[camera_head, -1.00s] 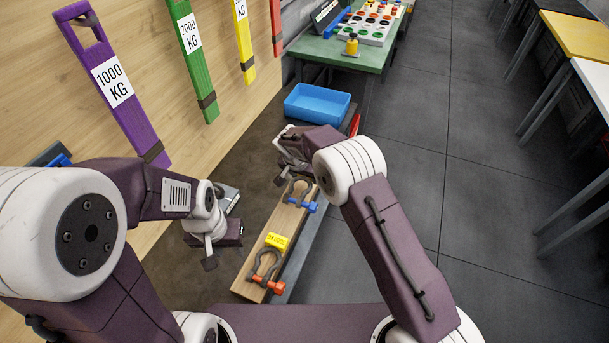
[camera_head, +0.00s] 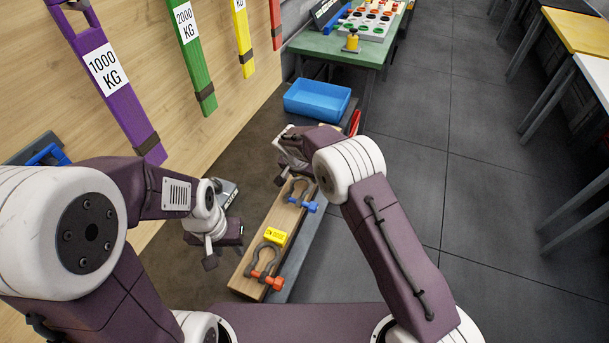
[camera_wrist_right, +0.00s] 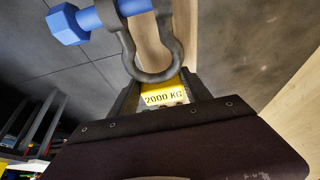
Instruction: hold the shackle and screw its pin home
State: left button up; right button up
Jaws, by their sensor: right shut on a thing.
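The shackle with the blue pin is a dark grey bow (camera_head: 301,186) on a wooden block (camera_head: 252,262). Its blue pin (camera_head: 306,206) has a hex head, which shows large at the top left of the right wrist view (camera_wrist_right: 66,25). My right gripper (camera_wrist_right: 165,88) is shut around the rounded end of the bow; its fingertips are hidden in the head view. My left gripper (camera_head: 219,255) hangs left of the block, apart from both shackles. Its jaw gap is not clear. How deep the pin's thread sits cannot be seen.
A yellow 2000 KG tag (camera_wrist_right: 163,96) lies by the blue-pinned shackle. A blue bin (camera_head: 317,101) and green table (camera_head: 340,52) are beyond.

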jog(key=shift+w+a+f+b, duration=0.15)
jog(key=shift+f+b, duration=0.15)
jog(key=shift+f, duration=0.35)
jog(key=shift+f+b, duration=0.1)
jog(key=shift+b, duration=0.25)
jog(key=shift+f, duration=0.1)
jog(key=shift+f+b, duration=0.3)
jog(key=shift+r, duration=0.1)
jog(key=o, duration=1.5)
jog(key=shift+o, duration=0.2)
jog(key=c, duration=1.5)
